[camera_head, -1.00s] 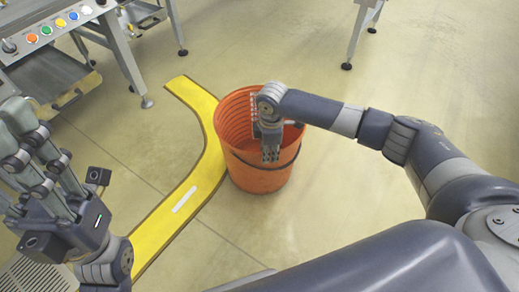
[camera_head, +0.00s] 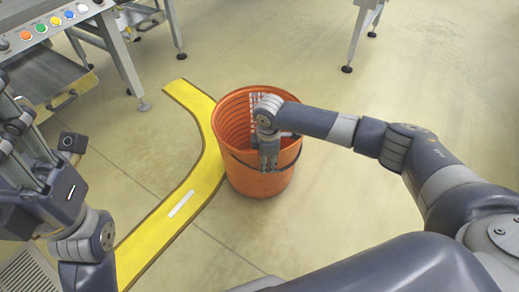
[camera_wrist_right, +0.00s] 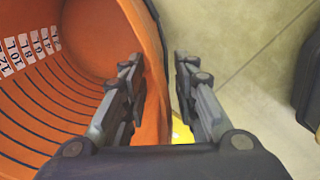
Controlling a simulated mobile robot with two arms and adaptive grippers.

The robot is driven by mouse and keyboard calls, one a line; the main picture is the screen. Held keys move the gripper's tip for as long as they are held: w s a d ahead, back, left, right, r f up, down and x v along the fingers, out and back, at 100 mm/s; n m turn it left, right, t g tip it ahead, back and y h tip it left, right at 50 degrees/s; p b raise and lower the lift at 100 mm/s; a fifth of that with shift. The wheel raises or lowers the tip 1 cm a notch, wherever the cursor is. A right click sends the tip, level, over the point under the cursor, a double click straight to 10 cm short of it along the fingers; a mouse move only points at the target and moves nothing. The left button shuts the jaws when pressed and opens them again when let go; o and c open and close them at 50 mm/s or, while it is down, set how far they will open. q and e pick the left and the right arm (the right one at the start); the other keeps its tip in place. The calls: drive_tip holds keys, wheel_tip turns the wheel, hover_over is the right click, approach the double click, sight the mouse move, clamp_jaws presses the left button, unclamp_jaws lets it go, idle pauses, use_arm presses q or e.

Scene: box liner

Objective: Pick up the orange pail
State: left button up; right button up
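The orange pail (camera_head: 245,178) stands upright on the floor in the middle of the head view. It has a dark handle band and dark ribs with a white number scale inside. My right gripper (camera_head: 269,165) points down at its near rim. In the right wrist view my right gripper (camera_wrist_right: 158,65) has one finger inside the pail (camera_wrist_right: 95,35) and one outside, with the wall between them. A gap shows beside the wall, so it looks open. My left gripper (camera_head: 20,130) is at the left edge, away from the pail; its fingers are partly cut off.
A yellow floor stripe (camera_head: 205,170) curves past the pail's left side. A metal machine with coloured buttons (camera_head: 55,22) stands at the upper left. A table leg (camera_head: 357,35) stands at the top right. The floor (camera_head: 400,95) behind and right of the pail is clear.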

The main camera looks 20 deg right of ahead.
clamp_jaws()
drive_tip(key=shift+w+r, duration=0.1)
drive_tip(key=shift+r, duration=0.15)
